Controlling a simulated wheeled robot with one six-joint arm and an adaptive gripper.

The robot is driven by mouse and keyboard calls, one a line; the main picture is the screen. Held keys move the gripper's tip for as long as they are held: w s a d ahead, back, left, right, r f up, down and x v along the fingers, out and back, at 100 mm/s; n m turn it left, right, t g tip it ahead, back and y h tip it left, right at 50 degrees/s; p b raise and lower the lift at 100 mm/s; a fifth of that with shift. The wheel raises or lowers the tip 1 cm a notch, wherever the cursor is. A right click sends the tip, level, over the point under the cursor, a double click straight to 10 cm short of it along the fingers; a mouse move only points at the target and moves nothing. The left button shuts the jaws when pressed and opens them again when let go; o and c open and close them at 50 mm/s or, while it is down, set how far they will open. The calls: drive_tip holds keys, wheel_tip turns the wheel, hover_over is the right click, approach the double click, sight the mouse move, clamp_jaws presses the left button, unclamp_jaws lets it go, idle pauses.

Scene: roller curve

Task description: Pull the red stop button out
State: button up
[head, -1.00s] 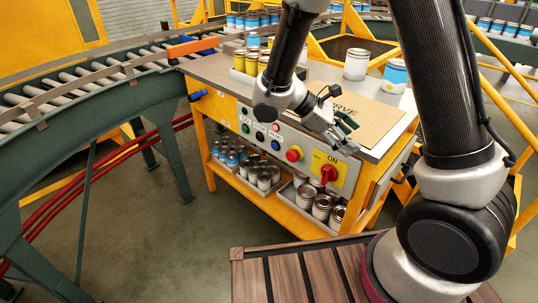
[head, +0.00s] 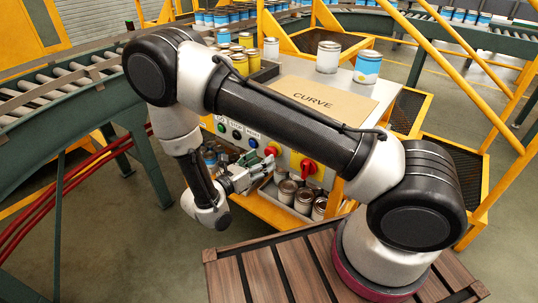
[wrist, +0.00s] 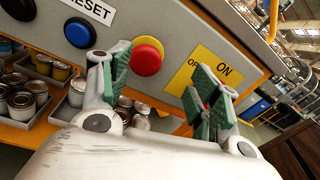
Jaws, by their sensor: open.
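The red stop button (head: 271,152) is a round mushroom knob on the grey front panel of the workbench. In the wrist view the red button (wrist: 147,57) sits on a yellow collar, between and beyond my fingertips. My gripper (head: 262,170) is open and empty in front of the panel, just below the button in the head view. In the wrist view its green-padded fingers (wrist: 165,75) are spread to either side of the button, apart from it. Part of the panel is hidden behind my arm in the head view.
A red rotary switch (head: 308,166) on a yellow ON/OFF plate (wrist: 207,72) is right of the button. A blue button (wrist: 79,32) is left of it. Cans (head: 303,200) stand on the shelf below. A cardboard sheet (head: 313,99) lies on the bench top.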

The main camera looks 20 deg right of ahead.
drive_tip(key=shift+n+t, duration=0.8)
drive_tip(key=w+d, duration=0.1)
drive_tip(key=w+d+f, duration=0.1)
drive_tip(key=w+d, duration=0.1)
drive_tip(key=w+d+f, duration=0.1)
drive_tip(key=shift+w+d, duration=0.35)
drive_tip(key=shift+d, duration=0.05)
drive_tip(key=c, duration=1.1)
drive_tip(key=shift+s+a, duration=0.35)
drive_tip(key=shift+a, duration=0.15)
drive_tip(key=shift+c, duration=0.2)
drive_tip(key=o, duration=1.1)
drive_tip(key=shift+o, duration=0.2)
